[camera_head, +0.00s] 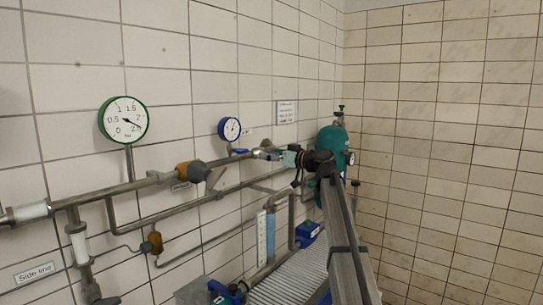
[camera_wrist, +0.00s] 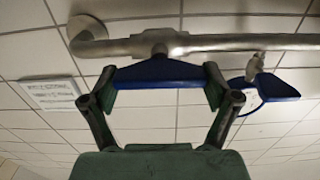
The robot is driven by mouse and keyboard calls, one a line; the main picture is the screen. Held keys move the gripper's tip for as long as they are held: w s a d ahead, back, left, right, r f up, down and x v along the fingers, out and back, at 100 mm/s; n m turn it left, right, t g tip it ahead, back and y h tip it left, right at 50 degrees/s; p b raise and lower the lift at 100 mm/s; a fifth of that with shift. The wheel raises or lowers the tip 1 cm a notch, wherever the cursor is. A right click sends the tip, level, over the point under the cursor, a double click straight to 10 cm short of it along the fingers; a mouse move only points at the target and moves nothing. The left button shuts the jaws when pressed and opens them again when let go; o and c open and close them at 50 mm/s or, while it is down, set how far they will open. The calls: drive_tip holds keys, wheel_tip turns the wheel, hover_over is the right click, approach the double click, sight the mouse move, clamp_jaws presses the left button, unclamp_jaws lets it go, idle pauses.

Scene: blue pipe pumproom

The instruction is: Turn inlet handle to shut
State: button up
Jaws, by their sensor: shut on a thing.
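A blue valve handle (camera_wrist: 158,72) sits on the steel pipe (camera_wrist: 225,43) in the wrist view, seen broadside. My gripper (camera_wrist: 160,88) has a finger at each end of this handle and is shut on it. In the head view my gripper (camera_head: 268,154) is at the wall pipe, where the handle it holds is hard to make out. A second blue handle (camera_wrist: 273,86) is on a small fitting to the right in the wrist view. I cannot read a label that tells which one is the inlet handle.
A large green gauge (camera_head: 124,119) and a smaller blue gauge (camera_head: 229,129) are on the tiled wall. An orange-brown valve (camera_head: 190,172) is on the pipe to the left. A teal cylinder (camera_head: 330,145) stands behind my arm. The right wall is bare.

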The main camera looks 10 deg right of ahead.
drive_tip(key=shift+m, duration=0.3)
drive_tip(key=m+b, duration=0.1)
drive_tip(key=m, duration=0.2)
drive_tip(key=shift+w+m, duration=0.1)
drive_tip(key=shift+m, duration=0.3)
drive_tip(key=m, duration=0.4)
drive_tip(key=shift+d+m, duration=0.15)
drive_tip(key=shift+m, duration=0.15)
drive_tip(key=m+p, duration=0.1)
drive_tip(key=m, duration=0.3)
drive_tip(key=shift+w, duration=0.1)
drive_tip(key=shift+f+m+p, duration=0.2)
drive_tip(key=shift+m+p, duration=1.05)
drive_tip(key=shift+m, duration=1.25)
drive_tip(key=o, duration=0.9)
drive_tip(key=shift+f, duration=0.1)
